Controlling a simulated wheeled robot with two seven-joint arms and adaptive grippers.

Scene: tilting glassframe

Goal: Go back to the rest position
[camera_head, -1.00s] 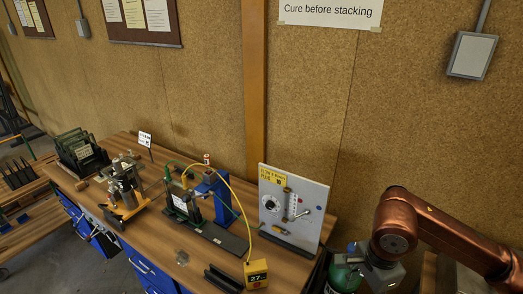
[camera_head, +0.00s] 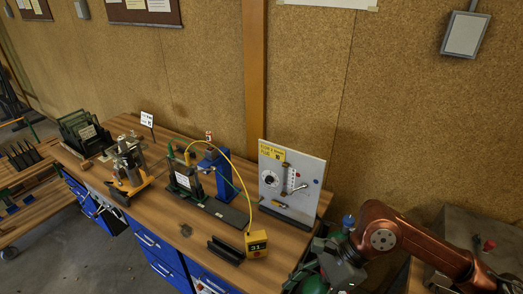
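My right arm, copper-coloured, comes in from the right and bends down at the bench's right end. Its grey wrist (camera_head: 345,262) shows there, but the fingers are too dark and small to make out clearly. My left arm and gripper are not in view. A dark green frame with a white label (camera_head: 184,180) stands upright on a dark base plate on the wooden bench (camera_head: 165,228). A blue stand (camera_head: 216,172) is just behind it.
A metal fixture on an orange base (camera_head: 128,165) and a dark rack of panels (camera_head: 82,132) stand to the left. A grey board with a dial (camera_head: 290,180) stands at the right. A dark channel piece (camera_head: 226,250) lies in front. Green rounded objects (camera_head: 314,284) sit below my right wrist.

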